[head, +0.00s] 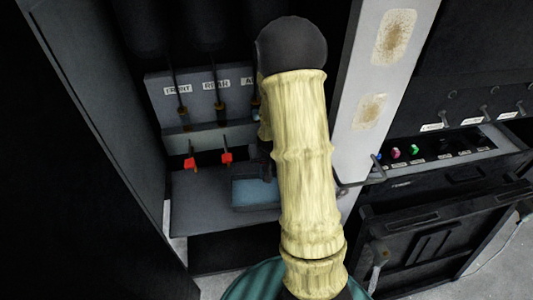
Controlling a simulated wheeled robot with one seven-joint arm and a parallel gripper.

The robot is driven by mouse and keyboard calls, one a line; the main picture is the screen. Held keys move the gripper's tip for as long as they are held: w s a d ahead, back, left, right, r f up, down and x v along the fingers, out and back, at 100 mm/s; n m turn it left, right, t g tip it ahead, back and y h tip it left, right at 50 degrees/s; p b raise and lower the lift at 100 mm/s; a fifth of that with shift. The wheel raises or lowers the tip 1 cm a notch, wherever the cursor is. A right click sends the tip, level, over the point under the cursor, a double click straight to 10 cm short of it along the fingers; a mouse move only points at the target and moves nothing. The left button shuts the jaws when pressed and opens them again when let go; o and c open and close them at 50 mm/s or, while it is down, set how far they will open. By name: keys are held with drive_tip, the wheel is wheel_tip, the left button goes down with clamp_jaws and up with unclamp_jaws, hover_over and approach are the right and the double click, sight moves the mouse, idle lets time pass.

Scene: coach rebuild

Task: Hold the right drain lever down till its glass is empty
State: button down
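A grey panel (203,94) in a dark recess carries labels reading about "FRONT" and "REAR", plus a third starting with "A" that my arm partly covers. Narrow dark upright tubes with brassy fittings, perhaps the glasses, stand by the labels; any liquid level is too small to tell. Two red drain levers show, the left one (190,163) and the middle one (226,157). The right lever and most of its glass are hidden behind my arm. My gripper (266,163) shows only as a dark sliver at the arm's left edge, above a blue tray; its fingers cannot be made out.
The blue tray (244,194) sits on a grey shelf (195,205) under the levers. A pale, rust-stained post (372,85) stands right of my arm. Beyond it are a switch panel with coloured knobs (397,152) and a dark cabinet (430,240). A dark wall bounds the recess on the left.

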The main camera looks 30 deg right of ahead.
drive_tip(key=shift+w+a, duration=0.1)
drive_tip(key=shift+w, duration=0.05)
drive_tip(key=shift+a, duration=0.1)
drive_tip(key=shift+s+d, duration=0.2)
drive_tip(key=shift+s, duration=0.05)
idle(0.3)
drive_tip(key=shift+w+a, duration=0.1)
idle(0.8)
drive_tip(key=shift+r, duration=0.2)
drive_tip(key=shift+r+p, duration=0.7)
drive_tip(key=shift+p, duration=0.05)
